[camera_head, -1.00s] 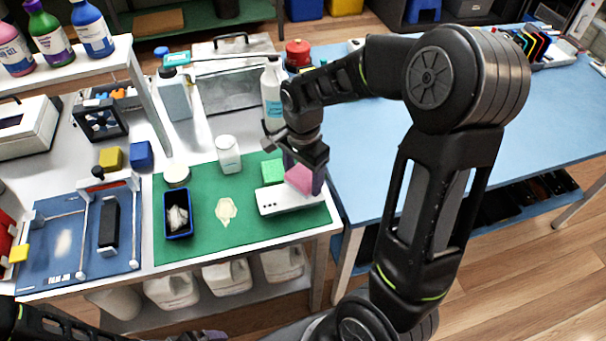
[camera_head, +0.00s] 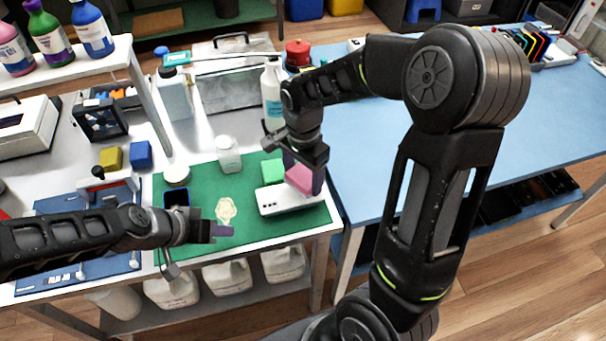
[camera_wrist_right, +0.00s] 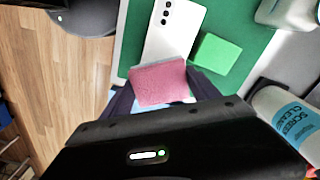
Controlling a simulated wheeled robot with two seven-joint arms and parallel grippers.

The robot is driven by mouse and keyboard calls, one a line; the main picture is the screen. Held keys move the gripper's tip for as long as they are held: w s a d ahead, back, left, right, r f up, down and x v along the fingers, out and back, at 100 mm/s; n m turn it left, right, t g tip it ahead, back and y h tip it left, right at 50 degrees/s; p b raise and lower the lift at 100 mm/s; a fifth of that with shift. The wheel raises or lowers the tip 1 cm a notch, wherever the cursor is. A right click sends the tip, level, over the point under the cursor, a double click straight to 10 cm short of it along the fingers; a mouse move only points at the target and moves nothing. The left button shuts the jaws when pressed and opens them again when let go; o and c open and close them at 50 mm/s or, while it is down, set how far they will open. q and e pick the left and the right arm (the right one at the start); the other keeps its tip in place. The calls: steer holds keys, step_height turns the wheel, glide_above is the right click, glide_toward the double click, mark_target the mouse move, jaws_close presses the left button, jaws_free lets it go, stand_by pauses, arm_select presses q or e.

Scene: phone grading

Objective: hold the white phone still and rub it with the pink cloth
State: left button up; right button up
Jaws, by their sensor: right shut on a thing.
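The white phone (camera_head: 283,203) lies on the green mat (camera_head: 240,178), near its right front edge, with its camera lenses at the left end. It also shows in the right wrist view (camera_wrist_right: 177,32), lenses up. My right gripper (camera_head: 304,178) is shut on the pink cloth (camera_head: 299,177), which covers the phone's right end. The cloth shows between the fingers in the right wrist view (camera_wrist_right: 159,84); whether it presses on the phone is hard to tell. My left gripper (camera_head: 222,230) is over the mat's front edge, left of the phone and apart from it. Its jaw opening is unclear.
A green block (camera_head: 273,170) sits just behind the phone. A white jar (camera_head: 229,155) and a spray bottle (camera_head: 272,95) stand further back.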

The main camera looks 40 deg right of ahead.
mark_target(266, 200)
arm_select(q)
steer(key=w+d+r+m, duration=0.1)
steer(key=d+m, duration=0.1)
steer(key=d, duration=0.2)
steer(key=w+d+r+m, duration=0.1)
steer(key=d+r+m, duration=0.1)
steer(key=d, duration=0.2)
steer(key=d+r+m, duration=0.2)
steer(key=d, duration=0.2)
steer(key=shift+w+d+r+m+h, duration=0.1)
steer(key=shift+w+m+h, duration=0.2)
steer(key=shift+w+m, duration=0.1)
jaws_close()
steer(key=shift+f, duration=2.65)
steer(key=shift+s+a+f, duration=0.2)
steer(key=shift+a+f, duration=0.05)
steer(key=shift+f, duration=0.1)
steer(key=shift+r, duration=0.15)
steer(key=shift+w+d+r, duration=0.1)
steer(key=shift+r, duration=0.3)
steer(key=shift+w+d+r, duration=0.1)
steer(key=shift+r, duration=0.1)
steer(key=shift+f, duration=0.3)
